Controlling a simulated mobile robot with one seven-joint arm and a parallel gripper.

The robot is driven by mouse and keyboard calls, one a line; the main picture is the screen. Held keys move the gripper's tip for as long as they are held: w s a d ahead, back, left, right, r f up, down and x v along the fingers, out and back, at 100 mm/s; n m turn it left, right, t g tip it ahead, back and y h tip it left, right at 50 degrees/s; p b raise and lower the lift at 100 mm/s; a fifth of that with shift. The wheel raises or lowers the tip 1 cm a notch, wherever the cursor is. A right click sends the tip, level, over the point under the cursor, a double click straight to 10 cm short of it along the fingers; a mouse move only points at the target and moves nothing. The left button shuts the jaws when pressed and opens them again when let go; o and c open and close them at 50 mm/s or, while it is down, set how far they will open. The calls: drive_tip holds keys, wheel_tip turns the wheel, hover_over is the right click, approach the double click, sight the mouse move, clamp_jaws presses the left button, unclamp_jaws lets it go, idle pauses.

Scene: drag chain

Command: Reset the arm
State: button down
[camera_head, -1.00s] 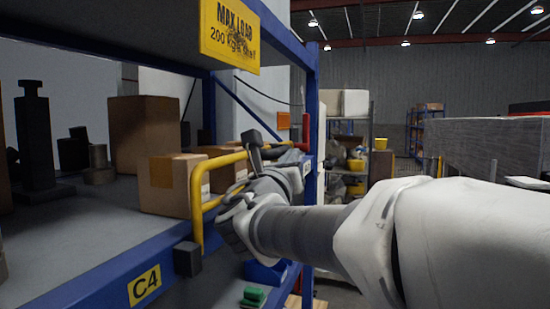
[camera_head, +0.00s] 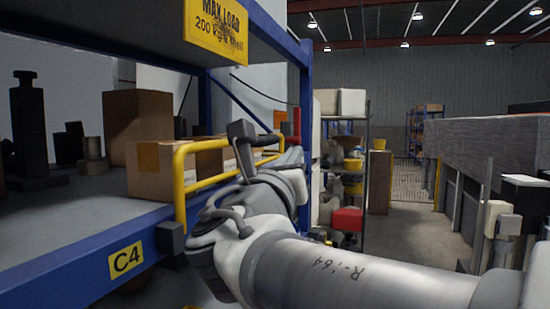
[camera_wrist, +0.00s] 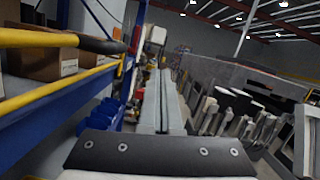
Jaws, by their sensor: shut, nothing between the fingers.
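My arm (camera_head: 300,265) reaches from the lower right of the head view towards the shelf's front edge. Its wrist (camera_head: 268,190) is in front of the yellow rail (camera_head: 180,185), and I cannot tell whether they touch. The fingertips are hidden in the head view. In the wrist view my gripper (camera_wrist: 166,78) points down the aisle, its two grey fingers shut together with nothing between them.
The blue rack's shelf (camera_head: 60,225) holds cardboard boxes (camera_head: 140,120) and dark fixtures (camera_head: 32,130). The yellow rail (camera_wrist: 60,90) is close on the left in the wrist view. Blue bins (camera_wrist: 103,115) are below it. A grey walled structure (camera_head: 500,150) stands right. Aisle floor (camera_head: 410,230) shows between.

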drive_tip(key=s+d+f+m+g+h, duration=0.1)
drive_tip(key=s+d+f+m+g, duration=0.4)
drive_tip(key=d+f+m, duration=0.4)
drive_tip(key=s+d+f+m+g, duration=0.4)
drive_tip(key=d+f+m+g, duration=0.25)
drive_tip(key=f+m, duration=0.35)
drive_tip(key=s+a+f+m+g+y, duration=0.1)
drive_tip(key=s+a+f+m+y, duration=0.1)
drive_tip(key=s+f+m, duration=0.3)
drive_tip(key=s+a+f+m+g+y, duration=0.1)
drive_tip(key=s+a+f+m+y, duration=0.1)
drive_tip(key=s+f+m+y, duration=0.2)
wheel_tip(320, 180, down, 3)
drive_tip(key=m+y, duration=0.1)
drive_tip(key=m, duration=0.5)
drive_tip(key=shift+s+a+m+g, duration=0.3)
drive_tip(key=shift+s+a+g, duration=0.05)
drive_tip(key=shift+s, duration=0.05)
drive_tip(key=shift+w, duration=0.15)
